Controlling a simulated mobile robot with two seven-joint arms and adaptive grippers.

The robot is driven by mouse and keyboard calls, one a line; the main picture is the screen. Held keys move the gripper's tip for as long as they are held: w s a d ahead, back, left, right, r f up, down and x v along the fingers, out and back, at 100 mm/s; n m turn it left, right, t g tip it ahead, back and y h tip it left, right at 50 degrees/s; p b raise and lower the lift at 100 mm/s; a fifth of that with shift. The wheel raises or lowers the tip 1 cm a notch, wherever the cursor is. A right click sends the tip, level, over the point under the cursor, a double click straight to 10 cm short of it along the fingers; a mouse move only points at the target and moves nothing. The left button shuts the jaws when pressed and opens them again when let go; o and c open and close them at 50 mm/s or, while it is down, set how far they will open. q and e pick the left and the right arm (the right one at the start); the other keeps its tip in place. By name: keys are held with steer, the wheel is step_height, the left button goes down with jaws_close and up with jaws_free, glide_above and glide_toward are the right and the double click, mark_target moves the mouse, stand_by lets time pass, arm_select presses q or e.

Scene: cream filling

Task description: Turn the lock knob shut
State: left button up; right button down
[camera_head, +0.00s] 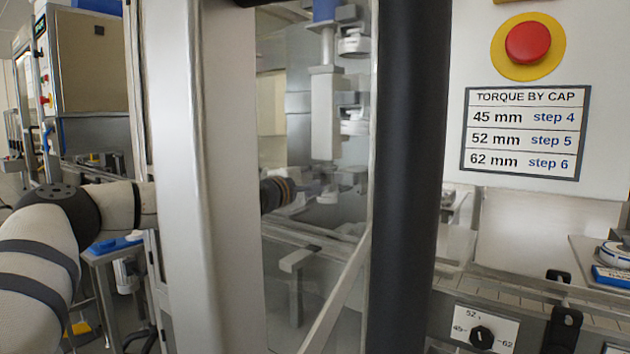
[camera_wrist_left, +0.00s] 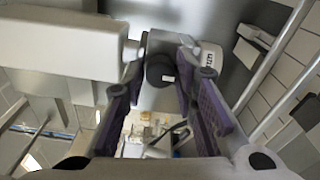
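In the left wrist view a dark round knob (camera_wrist_left: 160,71) with a small white mark sits on a grey metal part, between the tips of my left gripper (camera_wrist_left: 161,64). I take it for the lock knob. The purple-padded fingers are apart, one on each side of the knob, and appear not to press on it. In the head view my left arm passes behind the pale door post, and the left gripper (camera_head: 303,190) shows through the clear panel, small and unclear. The knob cannot be made out there. My right gripper is in neither view.
A pale post (camera_head: 195,180) and a thick black upright bar (camera_head: 408,180) frame the clear panel. Right of it are a red stop button (camera_head: 528,43), a torque sign (camera_head: 525,133) and a dial (camera_head: 481,337). A white block (camera_wrist_left: 60,45) is close by the left finger.

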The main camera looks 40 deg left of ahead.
arm_select(q)
steer(key=shift+o, duration=0.9)
steer(key=s+d, duration=0.2)
steer(key=s, duration=1)
steer(key=shift+d+f, duration=0.1)
